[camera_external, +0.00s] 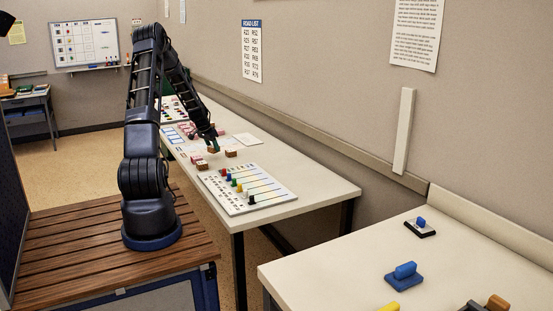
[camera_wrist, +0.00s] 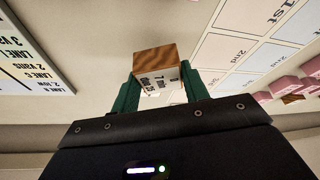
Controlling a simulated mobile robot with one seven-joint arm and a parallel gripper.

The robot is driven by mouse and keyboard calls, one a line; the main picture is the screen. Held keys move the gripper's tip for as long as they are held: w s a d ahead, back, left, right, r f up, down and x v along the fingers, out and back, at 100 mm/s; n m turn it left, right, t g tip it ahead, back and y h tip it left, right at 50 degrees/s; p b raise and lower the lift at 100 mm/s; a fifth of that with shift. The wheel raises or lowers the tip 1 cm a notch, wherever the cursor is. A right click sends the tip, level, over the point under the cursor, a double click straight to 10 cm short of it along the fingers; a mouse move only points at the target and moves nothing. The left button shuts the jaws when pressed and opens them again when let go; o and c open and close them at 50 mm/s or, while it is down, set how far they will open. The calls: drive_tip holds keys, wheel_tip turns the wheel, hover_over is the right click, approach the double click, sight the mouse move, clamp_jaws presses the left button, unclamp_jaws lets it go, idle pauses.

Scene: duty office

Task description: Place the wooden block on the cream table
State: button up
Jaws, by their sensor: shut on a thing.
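My gripper (camera_external: 213,141) is over the long cream table (camera_external: 318,188) by the wall. In the wrist view its green fingers (camera_wrist: 158,78) are shut on the wooden block (camera_wrist: 155,55), one finger on each side. The block has a brown wood-grain face and a white printed face. In the external view the held block (camera_external: 213,150) is small below the fingers. I cannot tell whether it touches the table. Several other small brown blocks, one of them right of the gripper (camera_external: 231,153), are nearby.
A white lane board (camera_external: 247,188) with colored pieces lies in front of the gripper. It also shows in the wrist view (camera_wrist: 25,60). A printed sheet (camera_wrist: 240,45) and pink blocks (camera_wrist: 290,85) lie to the right there. The long table's near right end is bare. Another cream-topped table (camera_external: 340,265) holds blue stampers.

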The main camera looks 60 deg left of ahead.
sight(213, 153)
drive_tip(key=shift+f, duration=1.85)
drive_tip(key=shift+f, duration=0.15)
drive_tip(key=o, duration=1)
drive_tip(key=v, duration=1.2)
drive_tip(key=shift+r, duration=0.2)
